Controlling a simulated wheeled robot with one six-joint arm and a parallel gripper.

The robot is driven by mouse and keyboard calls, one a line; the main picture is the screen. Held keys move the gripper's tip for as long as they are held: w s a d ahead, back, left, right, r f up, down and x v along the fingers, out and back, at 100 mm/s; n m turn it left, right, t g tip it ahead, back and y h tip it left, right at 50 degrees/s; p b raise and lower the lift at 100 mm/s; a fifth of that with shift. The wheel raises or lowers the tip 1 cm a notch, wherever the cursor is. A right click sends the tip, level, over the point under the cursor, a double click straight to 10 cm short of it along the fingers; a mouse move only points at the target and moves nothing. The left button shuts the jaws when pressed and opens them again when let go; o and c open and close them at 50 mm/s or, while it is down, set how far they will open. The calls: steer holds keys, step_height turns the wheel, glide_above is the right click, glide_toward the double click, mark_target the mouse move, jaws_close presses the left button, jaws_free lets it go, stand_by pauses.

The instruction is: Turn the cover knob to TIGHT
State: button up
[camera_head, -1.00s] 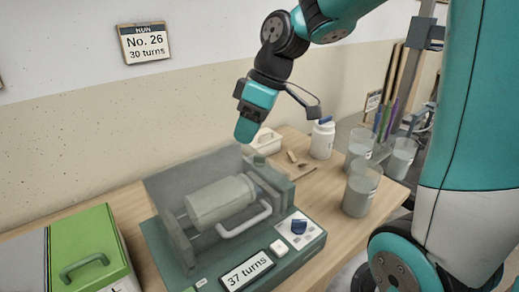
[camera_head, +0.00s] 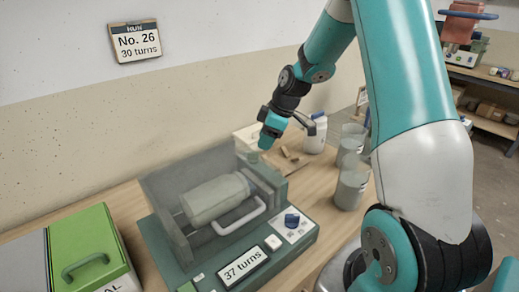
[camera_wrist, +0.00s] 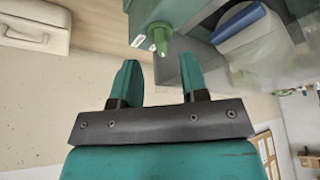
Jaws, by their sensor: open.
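My gripper (camera_head: 267,141) is above the back right end of the milling machine (camera_head: 292,255). In the wrist view its two green fingers (camera_wrist: 161,78) stand apart with nothing between them. A small green knob (camera_wrist: 159,36) sticks out from the machine's end just beyond the fingertips, not touched, with small white marks beside it. I cannot read these or tell its setting. The clear cover (camera_head: 165,185) stands over a pale jar (camera_head: 215,200). A blue knob (camera_head: 291,220) sits on the front panel near a white button (camera_head: 273,242).
The display (camera_head: 244,268) reads 37 turns; the wall sign (camera_head: 136,41) reads No. 26, 30 turns. A green case (camera_head: 90,250) stands at left. A pale case (camera_wrist: 35,25) shows in the wrist view.

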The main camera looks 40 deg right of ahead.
steer(key=x, duration=0.5)
jaws_close()
